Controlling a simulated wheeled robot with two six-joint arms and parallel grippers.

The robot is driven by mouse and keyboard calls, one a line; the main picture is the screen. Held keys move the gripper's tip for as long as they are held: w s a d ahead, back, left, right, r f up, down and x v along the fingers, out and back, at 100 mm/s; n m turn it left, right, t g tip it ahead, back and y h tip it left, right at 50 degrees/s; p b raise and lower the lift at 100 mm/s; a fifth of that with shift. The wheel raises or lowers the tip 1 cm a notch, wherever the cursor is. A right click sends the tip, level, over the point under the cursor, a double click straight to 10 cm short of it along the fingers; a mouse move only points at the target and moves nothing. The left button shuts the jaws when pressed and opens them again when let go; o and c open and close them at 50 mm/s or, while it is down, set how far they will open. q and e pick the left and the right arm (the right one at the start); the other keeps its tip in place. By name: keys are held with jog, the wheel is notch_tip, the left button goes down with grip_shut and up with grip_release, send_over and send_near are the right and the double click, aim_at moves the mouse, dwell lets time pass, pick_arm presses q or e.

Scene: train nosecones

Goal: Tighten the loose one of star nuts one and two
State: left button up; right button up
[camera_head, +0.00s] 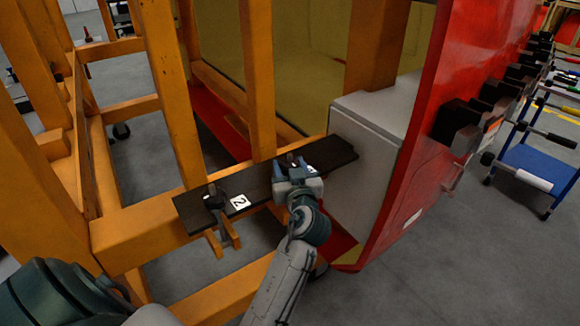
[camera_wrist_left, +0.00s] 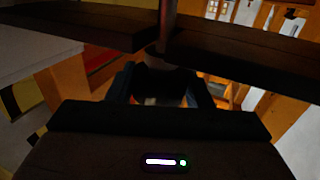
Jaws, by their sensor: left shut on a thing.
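A dark plate (camera_head: 257,184) lies across the orange frame in the head view. Star nut two (camera_head: 214,198), black, sits on the plate's left part beside a white label with a 2. My left gripper (camera_head: 292,174) is at the plate's right part, shut around the other star nut, star nut one, which it mostly hides. A second white label, partly covered, shows just right of the gripper. In the left wrist view, the gripper's two fingers (camera_wrist_left: 160,88) stand on either side of the dark nut (camera_wrist_left: 165,80), under the dark plate. My right gripper is not in view.
Orange posts and beams (camera_head: 165,90) stand around the plate. The red nosecone panel (camera_head: 440,110) with black clamps rises to the right, with a grey box (camera_head: 365,150) beside the plate. A blue trolley (camera_head: 535,170) with tools stands at the far right.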

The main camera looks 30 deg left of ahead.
pick_arm(q)
jog(key=m+t+h, duration=0.1)
jog(key=m+t+h+p, duration=0.1)
jog(key=h, duration=0.1)
jog(key=shift+a+r+m+t+h, duration=0.2)
jog(key=shift+m+t+h, duration=0.1)
jog(key=shift+m, duration=0.1)
jog(key=m+t+h+p, duration=0.1)
jog(key=m+h+p, duration=0.1)
jog(key=h, duration=0.1)
jog(key=shift+m+t+h, duration=0.3)
jog(key=shift+t, duration=0.1)
jog(key=m+h+p, duration=0.2)
jog(key=h, duration=0.1)
jog(key=shift+t+h, duration=0.4)
jog(key=shift+d+m+h, duration=0.1)
jog(key=shift+m+h, duration=0.3)
jog(key=shift+m, duration=0.1)
jog(key=shift+f+h+p, duration=0.1)
jog(key=shift+h+p, duration=0.2)
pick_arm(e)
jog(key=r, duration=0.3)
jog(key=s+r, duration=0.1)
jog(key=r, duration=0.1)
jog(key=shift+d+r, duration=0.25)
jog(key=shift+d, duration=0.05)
